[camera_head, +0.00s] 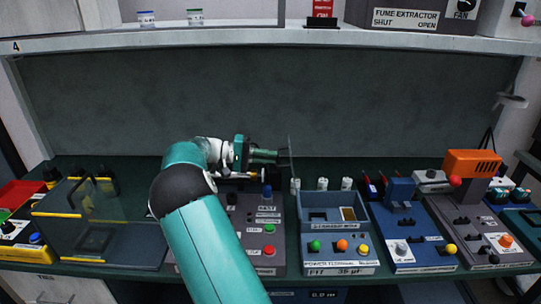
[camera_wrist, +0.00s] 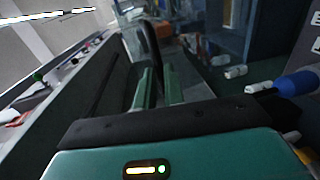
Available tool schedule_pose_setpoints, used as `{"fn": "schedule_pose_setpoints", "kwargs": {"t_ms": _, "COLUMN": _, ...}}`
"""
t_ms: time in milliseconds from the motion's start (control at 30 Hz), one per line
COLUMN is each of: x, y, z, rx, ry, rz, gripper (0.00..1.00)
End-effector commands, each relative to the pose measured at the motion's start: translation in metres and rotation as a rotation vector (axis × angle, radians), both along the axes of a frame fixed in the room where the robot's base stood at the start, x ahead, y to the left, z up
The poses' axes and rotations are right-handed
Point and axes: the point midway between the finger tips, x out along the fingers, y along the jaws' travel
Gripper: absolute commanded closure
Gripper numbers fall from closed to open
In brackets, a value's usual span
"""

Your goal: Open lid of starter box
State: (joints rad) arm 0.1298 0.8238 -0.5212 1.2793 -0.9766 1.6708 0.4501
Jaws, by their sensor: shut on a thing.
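My gripper (camera_head: 279,155) reaches over the back of the bench from the left, above the grey and blue control boxes. A thin, clear, lid-like plate (camera_head: 291,150) stands nearly upright at its fingertips, seen almost edge-on. In the wrist view my gripper (camera_wrist: 158,76) is shut on a dark curved handle (camera_wrist: 152,45) between its green fingers. I cannot tell clearly which box the plate is hinged to. The grey box (camera_head: 239,252) carries red and green buttons and is partly hidden by my arm. The blue-grey box (camera_head: 311,269) beside it has an uncovered recess. No starter label is readable.
A clear box with yellow edges (camera_head: 38,211) stands at left. A blue box (camera_head: 413,228) and an orange-topped device (camera_head: 474,163) stand at right. White cylindrical parts (camera_head: 322,183) stand behind the blue-grey box. A shelf (camera_head: 240,36) overhangs the back.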

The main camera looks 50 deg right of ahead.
Motion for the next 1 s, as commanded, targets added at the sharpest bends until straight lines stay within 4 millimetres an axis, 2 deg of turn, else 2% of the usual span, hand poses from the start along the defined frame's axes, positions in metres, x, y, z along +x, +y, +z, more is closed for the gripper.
{"fn": "schedule_pose_setpoints", "kwargs": {"t_ms": 100, "x": 0.0009, "y": 0.0014, "z": -0.0075, "rx": 0.009, "ry": 0.001, "rz": -0.003, "gripper": 1.00}}
{"fn": "schedule_pose_setpoints", "kwargs": {"t_ms": 567, "x": 0.0021, "y": 0.0027, "z": -0.0124, "rx": 0.015, "ry": 0.004, "rz": -0.004, "gripper": 1.00}}
{"fn": "schedule_pose_setpoints", "kwargs": {"t_ms": 600, "x": 0.0021, "y": 0.0028, "z": -0.0126, "rx": 0.016, "ry": 0.004, "rz": -0.004, "gripper": 0.84}}
{"fn": "schedule_pose_setpoints", "kwargs": {"t_ms": 700, "x": 0.0028, "y": 0.0032, "z": -0.0121, "rx": 0.015, "ry": 0.004, "rz": -0.004, "gripper": 0.67}}
{"fn": "schedule_pose_setpoints", "kwargs": {"t_ms": 1000, "x": 0.0060, "y": 0.0053, "z": -0.0078, "rx": 0.008, "ry": 0.000, "rz": -0.001, "gripper": 0.67}}
